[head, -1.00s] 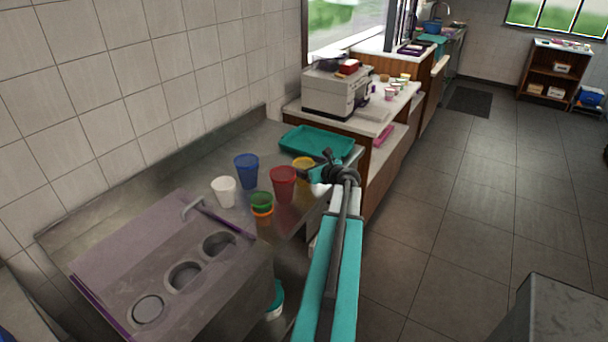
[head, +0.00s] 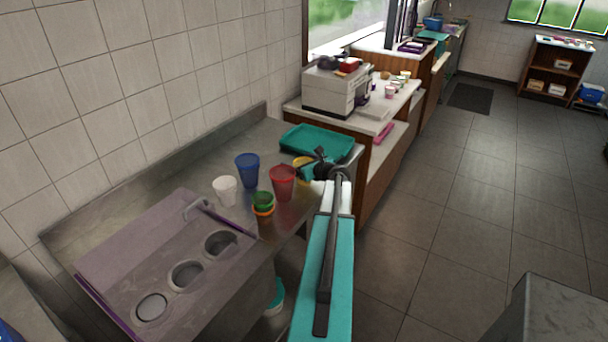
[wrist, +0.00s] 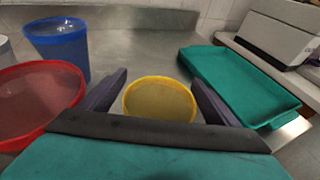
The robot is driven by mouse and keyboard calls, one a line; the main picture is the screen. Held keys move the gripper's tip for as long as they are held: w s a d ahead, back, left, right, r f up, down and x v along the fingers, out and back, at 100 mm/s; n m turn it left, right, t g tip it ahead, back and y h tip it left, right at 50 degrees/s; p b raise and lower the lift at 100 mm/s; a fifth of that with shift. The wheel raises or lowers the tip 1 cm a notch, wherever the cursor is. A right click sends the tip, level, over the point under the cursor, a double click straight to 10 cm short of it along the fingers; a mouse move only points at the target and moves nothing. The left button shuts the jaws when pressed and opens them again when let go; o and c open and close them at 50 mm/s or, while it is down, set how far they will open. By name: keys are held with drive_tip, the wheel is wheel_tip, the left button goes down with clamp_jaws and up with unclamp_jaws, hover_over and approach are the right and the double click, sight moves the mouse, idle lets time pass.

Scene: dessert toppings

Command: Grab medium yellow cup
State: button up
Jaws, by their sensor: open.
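The yellow cup (wrist: 159,100) stands upright on the metal counter, its round open rim facing up in the wrist view. My gripper (wrist: 158,84) is open, with one dark finger on the left of the cup and one on the right. I see gaps between the fingers and the cup. The gripper's dark body hides the near lower part of the cup. In the head view only the left part of the yellow cup (head: 299,162) shows, because my gripper (head: 318,160) covers the rest.
A red cup (wrist: 40,98) stands close on the left of my gripper, with a blue cup (wrist: 60,48) behind it. A teal tray (wrist: 240,84) lies to the right. A white cup (head: 225,191) and stacked green and orange cups (head: 263,202) stand farther left.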

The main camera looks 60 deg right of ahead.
drive_tip(key=shift+c, duration=0.3)
drive_tip(key=c, duration=1.1)
drive_tip(key=shift+o, duration=0.2)
drive_tip(key=shift+r, duration=0.1)
drive_tip(key=shift+r+b, duration=0.6)
drive_tip(key=shift+r, duration=0.5)
drive_tip(key=a+f+b+v, duration=0.1)
drive_tip(key=b+v, duration=0.3)
drive_tip(key=v, duration=1.2)
drive_tip(key=shift+s+f+b, duration=0.2)
drive_tip(key=shift+f+b, duration=0.15)
drive_tip(key=shift+f, duration=0.2)
